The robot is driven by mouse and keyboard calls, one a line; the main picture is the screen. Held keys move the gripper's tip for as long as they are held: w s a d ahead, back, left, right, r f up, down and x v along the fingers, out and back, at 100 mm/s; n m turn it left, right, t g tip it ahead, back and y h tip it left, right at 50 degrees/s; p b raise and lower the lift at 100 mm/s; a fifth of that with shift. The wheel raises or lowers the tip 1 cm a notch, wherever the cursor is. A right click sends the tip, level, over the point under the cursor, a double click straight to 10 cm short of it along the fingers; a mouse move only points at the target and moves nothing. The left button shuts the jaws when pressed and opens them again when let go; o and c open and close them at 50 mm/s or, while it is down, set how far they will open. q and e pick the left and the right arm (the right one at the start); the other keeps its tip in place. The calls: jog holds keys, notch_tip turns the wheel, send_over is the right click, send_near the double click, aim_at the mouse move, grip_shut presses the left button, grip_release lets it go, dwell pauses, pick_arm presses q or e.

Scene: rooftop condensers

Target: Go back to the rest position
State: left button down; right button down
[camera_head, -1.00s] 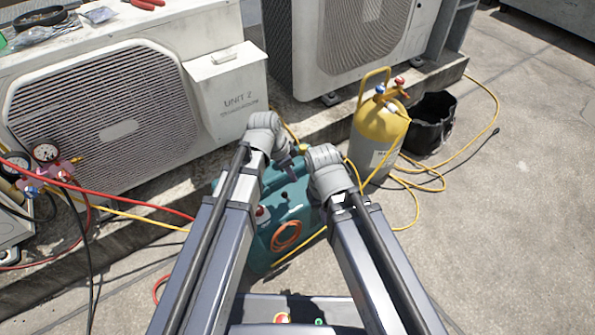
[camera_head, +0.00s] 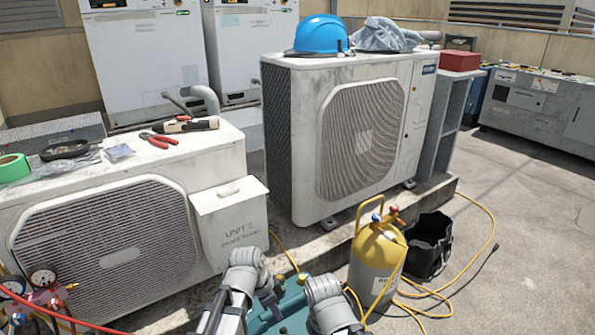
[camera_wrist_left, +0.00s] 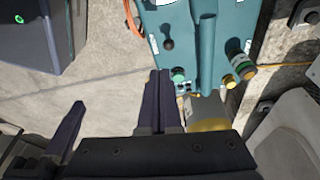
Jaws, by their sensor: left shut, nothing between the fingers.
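My left gripper (camera_head: 270,299) is at the bottom middle of the head view, beside the teal machine (camera_head: 292,318). In the left wrist view its two dark fingers (camera_wrist_left: 164,76) lie together, shut with nothing between them. They point at the teal machine (camera_wrist_left: 185,40), which has a hose and brass-and-green fittings. My right arm's grey wrist (camera_head: 328,296) stands close to the right of the left one in the head view, and its fingers are hidden there. A dark finger-like part (camera_wrist_left: 68,130) shows at the left of the wrist view; I cannot tell its state.
A yellow cylinder (camera_head: 374,268) and a black bucket (camera_head: 428,247) stand to the right, with a yellow hose (camera_head: 490,225) looping on the floor. Condenser units (camera_head: 366,120) stand behind on a ledge. Gauges (camera_head: 42,281) with hoses are at the left. Floor is open at right.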

pick_arm(q)
jog(key=s+d+r+n+g+y+p, duration=0.15)
jog(key=s+n+y, duration=0.25)
jog(key=s+n, duration=0.5)
notch_tip(320, 180, up, 38)
jog(key=s+p, duration=0.1)
jog(key=p, duration=3.7)
jog(key=shift+s+r+p, duration=0.2)
jog(key=shift+r+p, duration=0.05)
jog(key=shift+p, duration=0.15)
